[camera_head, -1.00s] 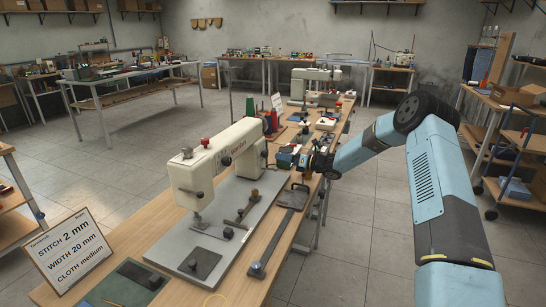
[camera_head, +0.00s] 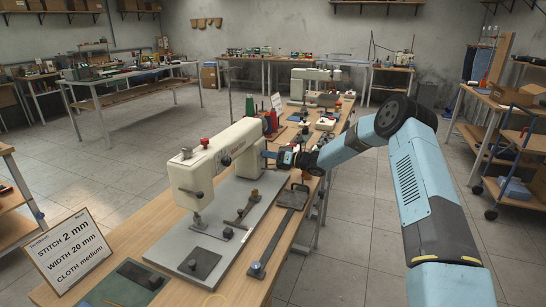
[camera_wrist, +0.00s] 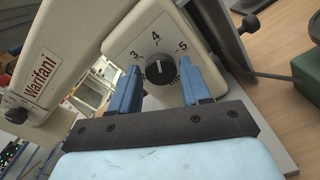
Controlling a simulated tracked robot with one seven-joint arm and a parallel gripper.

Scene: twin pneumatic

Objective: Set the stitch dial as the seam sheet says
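The seam sheet (camera_head: 68,250) stands at the front left of the bench in the head view and reads stitch 2 mm, width 20 mm, cloth medium. The cream sewing machine (camera_head: 218,165) stands on its grey plate. In the wrist view its black stitch dial (camera_wrist: 160,71) sits on the end face, with 3, 4 and 5 legible around it. A pale mark on the knob appears to point up, near 4. My gripper (camera_wrist: 160,66) is open, one blue finger on each side of the dial, apparently not touching. The head view shows my gripper (camera_head: 269,154) at the machine's end, hiding the dial.
A flat dark metal bar (camera_head: 278,230) lies on the bench right of the machine plate. A green mat (camera_head: 122,288) lies at the front. Red and green thread cones (camera_head: 269,119) and another sewing machine (camera_head: 314,85) stand farther back.

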